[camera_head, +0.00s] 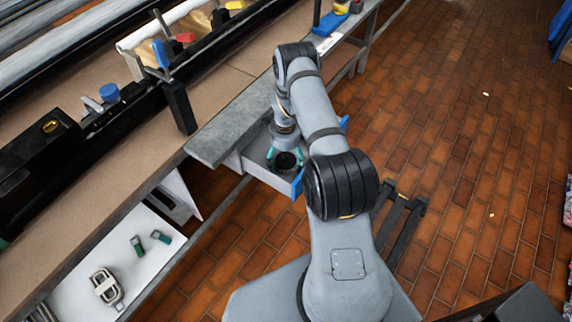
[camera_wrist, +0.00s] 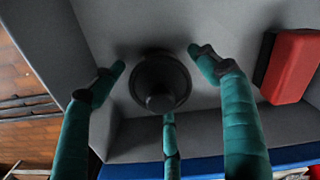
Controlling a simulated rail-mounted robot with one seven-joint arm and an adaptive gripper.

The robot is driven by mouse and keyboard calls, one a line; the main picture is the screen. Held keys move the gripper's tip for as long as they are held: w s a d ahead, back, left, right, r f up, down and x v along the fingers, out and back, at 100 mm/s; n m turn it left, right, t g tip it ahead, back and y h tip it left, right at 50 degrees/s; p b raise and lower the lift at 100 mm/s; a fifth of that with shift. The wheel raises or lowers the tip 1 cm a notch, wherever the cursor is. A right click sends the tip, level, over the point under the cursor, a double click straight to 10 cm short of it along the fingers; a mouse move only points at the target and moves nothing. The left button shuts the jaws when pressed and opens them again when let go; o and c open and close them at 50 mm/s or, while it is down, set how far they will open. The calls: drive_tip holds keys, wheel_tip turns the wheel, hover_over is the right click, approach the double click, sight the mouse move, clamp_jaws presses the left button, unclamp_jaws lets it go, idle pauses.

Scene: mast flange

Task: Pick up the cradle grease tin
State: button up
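A dark round object with a raised round knob, which looks like the cradle grease tin (camera_wrist: 160,78), stands in a grey drawer (camera_wrist: 140,20). In the head view the dark tin (camera_head: 286,164) shows just below my gripper (camera_head: 285,156), inside the drawer (camera_head: 255,160). In the wrist view two fingers stand apart at the left and right of the tin, with visible gaps. A third teal piece, apparently another finger, reaches up to the tin's lower edge; I cannot tell whether it touches.
A red block (camera_wrist: 290,66) lies in the drawer right of the tin. The drawer's blue front (camera_wrist: 200,166) is close below. A grey bench slab (camera_head: 235,125) overhangs beside the drawer. Brick floor (camera_head: 450,150) is open to the right.

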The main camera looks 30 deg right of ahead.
drive_tip(key=c, duration=1.2)
drive_tip(key=shift+r, duration=0.1)
